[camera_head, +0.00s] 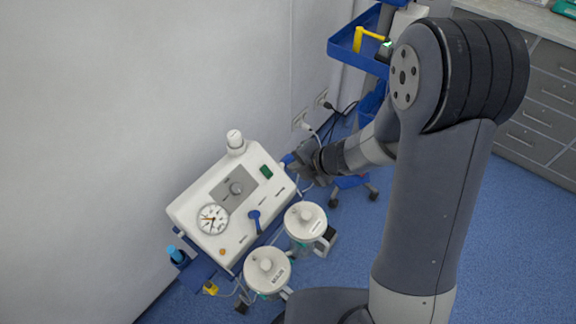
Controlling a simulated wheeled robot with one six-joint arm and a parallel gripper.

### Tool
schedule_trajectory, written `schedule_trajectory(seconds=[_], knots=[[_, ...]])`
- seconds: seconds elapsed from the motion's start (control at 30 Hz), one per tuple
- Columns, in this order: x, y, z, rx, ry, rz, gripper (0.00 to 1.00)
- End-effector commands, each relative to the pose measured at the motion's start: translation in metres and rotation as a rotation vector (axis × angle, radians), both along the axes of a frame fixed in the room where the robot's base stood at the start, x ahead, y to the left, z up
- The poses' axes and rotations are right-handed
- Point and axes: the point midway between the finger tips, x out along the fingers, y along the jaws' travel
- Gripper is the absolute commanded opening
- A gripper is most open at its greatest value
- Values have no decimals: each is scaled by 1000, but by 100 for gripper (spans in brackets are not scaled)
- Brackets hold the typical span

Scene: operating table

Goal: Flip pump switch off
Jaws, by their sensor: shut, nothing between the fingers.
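The white suction pump (205,185) stands against the wall at the centre left, its top panel facing up. A small green rocker switch (266,171) sits near the panel's right end. I cannot tell which way it is tipped. My gripper (291,161) is at the pump's right end, a short way right of the switch and apart from it. Its fingers are small and dark here. It is shut, with nothing seen in it.
Two lidded canisters (267,270) (306,221) hang in front. A blue-shelved cart (342,46) stands behind my arm. Grey drawers (545,100) are at right.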

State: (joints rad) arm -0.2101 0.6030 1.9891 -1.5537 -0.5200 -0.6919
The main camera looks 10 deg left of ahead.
Motion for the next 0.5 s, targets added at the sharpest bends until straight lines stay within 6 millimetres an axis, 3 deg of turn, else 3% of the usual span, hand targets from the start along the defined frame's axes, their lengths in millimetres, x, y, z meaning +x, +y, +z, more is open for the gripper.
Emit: schedule_trajectory(seconds=[0.5], knots=[[-4,-7,9,0,1,1,0]])
